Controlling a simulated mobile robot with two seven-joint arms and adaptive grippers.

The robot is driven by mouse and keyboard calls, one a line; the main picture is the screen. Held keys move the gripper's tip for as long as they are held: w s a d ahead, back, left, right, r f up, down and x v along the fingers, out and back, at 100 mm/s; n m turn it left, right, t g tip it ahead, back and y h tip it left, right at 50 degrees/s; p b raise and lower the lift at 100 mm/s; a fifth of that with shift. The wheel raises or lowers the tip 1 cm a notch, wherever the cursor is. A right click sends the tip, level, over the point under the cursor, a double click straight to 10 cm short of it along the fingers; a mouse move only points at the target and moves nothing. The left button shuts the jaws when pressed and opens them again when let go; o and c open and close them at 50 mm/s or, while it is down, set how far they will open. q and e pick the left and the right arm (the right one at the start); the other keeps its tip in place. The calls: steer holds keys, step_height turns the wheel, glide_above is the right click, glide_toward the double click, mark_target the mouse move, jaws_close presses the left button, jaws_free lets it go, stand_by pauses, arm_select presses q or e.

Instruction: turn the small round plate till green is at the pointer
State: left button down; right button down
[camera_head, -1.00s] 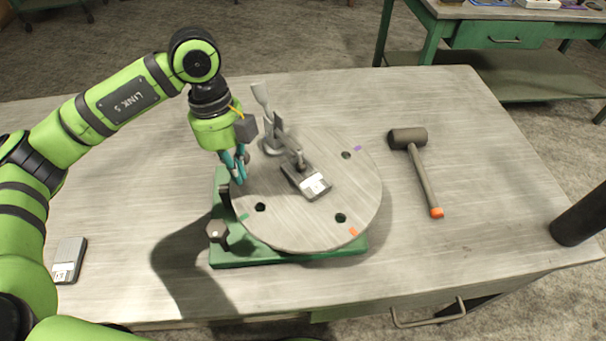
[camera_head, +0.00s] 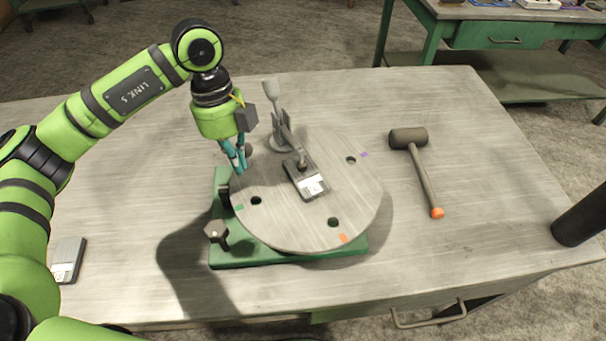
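The round grey plate (camera_head: 300,228) lies on a green base (camera_head: 285,256). Coloured marks sit on its rim: green (camera_head: 239,207) at the left, orange (camera_head: 343,238) at the lower front, purple (camera_head: 364,154) at the upper right. A dark block (camera_head: 224,196) stands at the plate's left edge close to the green mark; I cannot tell whether it is the pointer. My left gripper (camera_head: 237,170) points down at the plate's upper-left rim, beside a grey knob (camera_head: 248,149). Its teal fingers are close together; whether they hold anything is unclear. My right gripper is not in view.
A hex-headed knob (camera_head: 216,231) is at the base's left. A mallet (camera_head: 422,172) lies right; another block (camera_head: 69,259) lies left.

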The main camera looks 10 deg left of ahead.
arm_select(q)
steer(key=shift+w, duration=1.65)
steer(key=shift+w+d, duration=0.1)
steer(key=shift+w, duration=0.6)
steer(key=shift+s, duration=0.55)
steer(key=shift+r, duration=0.1)
